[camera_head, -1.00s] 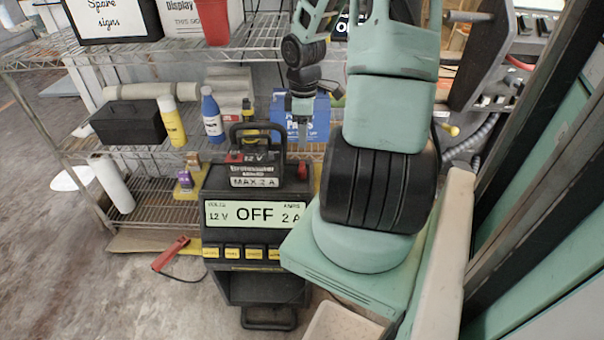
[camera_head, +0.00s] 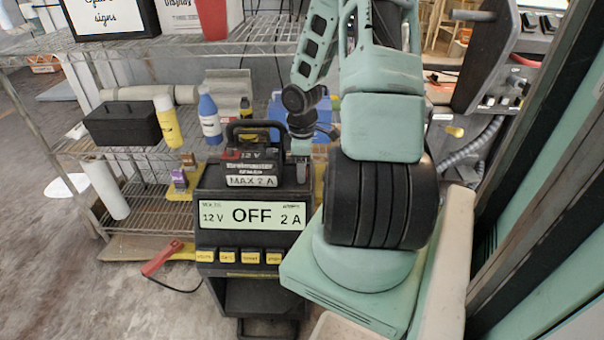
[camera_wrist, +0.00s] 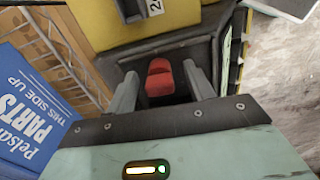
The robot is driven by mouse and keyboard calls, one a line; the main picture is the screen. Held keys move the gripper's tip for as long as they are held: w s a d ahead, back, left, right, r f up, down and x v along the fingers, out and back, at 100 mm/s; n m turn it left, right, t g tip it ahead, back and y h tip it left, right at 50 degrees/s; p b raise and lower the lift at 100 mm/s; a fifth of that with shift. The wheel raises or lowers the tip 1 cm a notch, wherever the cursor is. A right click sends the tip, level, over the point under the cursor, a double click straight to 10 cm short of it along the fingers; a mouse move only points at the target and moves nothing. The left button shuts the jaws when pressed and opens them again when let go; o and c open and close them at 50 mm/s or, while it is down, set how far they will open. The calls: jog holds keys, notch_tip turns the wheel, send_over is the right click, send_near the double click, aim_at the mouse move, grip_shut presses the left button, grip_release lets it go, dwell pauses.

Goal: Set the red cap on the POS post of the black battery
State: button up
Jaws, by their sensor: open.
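The black battery (camera_head: 252,170), with a handle and a "MAX 2 A" label, sits on top of the black charger (camera_head: 290,241), whose display reads OFF. A red part shows at the battery's upper left; the POS marking is not readable. The red cap (camera_wrist: 160,84) lies on a dark surface in the wrist view, between the two fingers of my gripper (camera_wrist: 160,70). The fingers are open, with a gap on each side of the cap. In the head view my gripper (camera_head: 301,168) points down just right of the battery and hides the cap.
A blue parts box (camera_wrist: 35,110) stands left in the wrist view. Wire shelves behind hold a black box (camera_head: 122,124), a yellow bottle (camera_head: 168,122) and a blue-capped bottle (camera_head: 209,118).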

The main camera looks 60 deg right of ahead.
jog(key=c, duration=1)
jog(key=shift+r, duration=0.1)
jog(key=shift+c, duration=0.2)
notch_tip(320, 180, up, 10)
jog(key=p, duration=0.5)
jog(key=shift+r+p, duration=1.95)
jog(key=shift+p, duration=0.45)
jog(key=shift+w+a+r+p, duration=0.35)
jog(key=shift+w+a+p, duration=0.4)
jog(key=shift+w+a, duration=1.4)
jog(key=shift+w+a+r+p, duration=0.4)
jog(key=shift+w+a+p, duration=0.4)
jog(key=shift+w+a, duration=1.35)
jog(key=shift+w+a+r+p, duration=0.35)
jog(key=shift+w+a+p, duration=0.65)
jog(key=shift+w, duration=2.05)
